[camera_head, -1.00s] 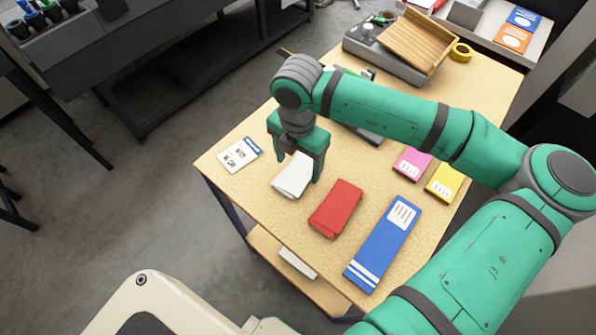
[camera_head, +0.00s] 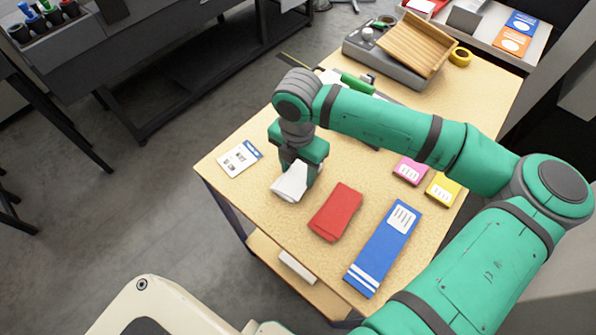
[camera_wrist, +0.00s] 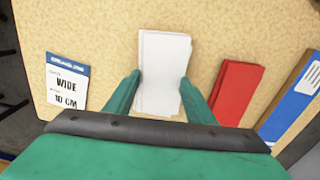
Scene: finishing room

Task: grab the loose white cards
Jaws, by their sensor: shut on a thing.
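The loose white cards (camera_head: 289,186) form a small, slightly uneven stack at the left part of the table, between a labelled white card and a red packet. In the wrist view the white cards (camera_wrist: 164,70) stand between my two green fingers. My gripper (camera_head: 299,179) is shut on the white cards, with a finger against each long side. The fingers hide part of the stack's edges. I cannot tell whether the stack is clear of the tabletop.
A card marked "WIDE 10 CM" (camera_wrist: 67,82) lies left of the stack, and the red packet (camera_head: 335,212) lies right. A blue packet (camera_head: 384,248), pink (camera_head: 410,170) and yellow (camera_head: 443,189) packs lie further right. A grey machine with a wooden tray (camera_head: 415,45) stands at the back of the table (camera_head: 230,187).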

